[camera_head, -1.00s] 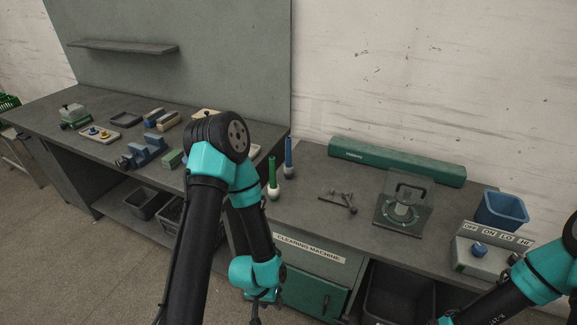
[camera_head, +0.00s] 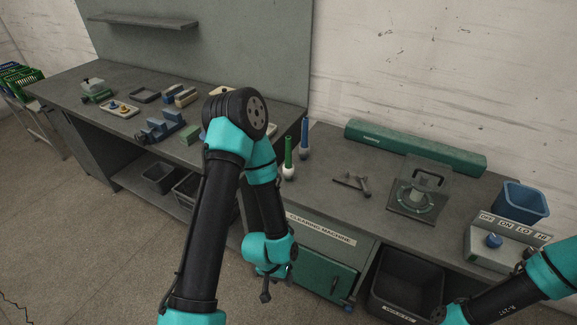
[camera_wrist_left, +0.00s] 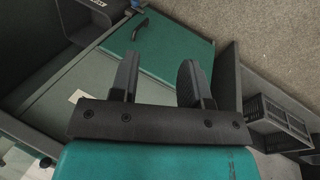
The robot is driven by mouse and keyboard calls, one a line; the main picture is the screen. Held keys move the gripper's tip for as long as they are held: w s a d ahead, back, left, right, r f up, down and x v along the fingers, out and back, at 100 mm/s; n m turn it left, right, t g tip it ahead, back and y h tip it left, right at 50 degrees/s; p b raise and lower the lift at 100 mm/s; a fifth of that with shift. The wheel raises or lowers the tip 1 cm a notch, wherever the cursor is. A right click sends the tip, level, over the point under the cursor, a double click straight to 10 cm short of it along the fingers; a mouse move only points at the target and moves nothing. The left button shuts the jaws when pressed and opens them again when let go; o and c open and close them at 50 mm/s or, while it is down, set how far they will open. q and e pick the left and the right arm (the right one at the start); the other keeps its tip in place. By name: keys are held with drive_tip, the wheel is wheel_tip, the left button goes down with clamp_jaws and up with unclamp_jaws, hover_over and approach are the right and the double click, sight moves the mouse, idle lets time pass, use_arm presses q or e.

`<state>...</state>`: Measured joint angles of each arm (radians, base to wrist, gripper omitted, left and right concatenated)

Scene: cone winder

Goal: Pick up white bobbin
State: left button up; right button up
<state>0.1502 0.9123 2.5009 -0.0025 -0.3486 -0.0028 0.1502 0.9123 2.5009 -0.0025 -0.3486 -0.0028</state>
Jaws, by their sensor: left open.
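I cannot pick out a white bobbin in either view. Two slim upright pieces with pale rounded bases stand on the bench: a green one (camera_head: 289,158) and a blue one (camera_head: 304,138). I cannot tell whether either is a bobbin. My left gripper (camera_head: 277,287) hangs below the bench top, in front of the cleaning machine cabinet. In the left wrist view its two fingers (camera_wrist_left: 158,78) are apart with nothing between them, before a green cabinet door (camera_wrist_left: 160,45). My right arm enters at lower right; its gripper is outside the picture.
The green door (camera_head: 318,278) also shows in the head view. A blue bin (camera_head: 524,202), a control box (camera_head: 495,243), a clear-covered device (camera_head: 419,188) and a long green case (camera_head: 415,147) occupy the right bench. Dark bins sit below.

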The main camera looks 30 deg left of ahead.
idle(0.4)
use_arm(q)
drive_tip(key=shift+o, duration=1)
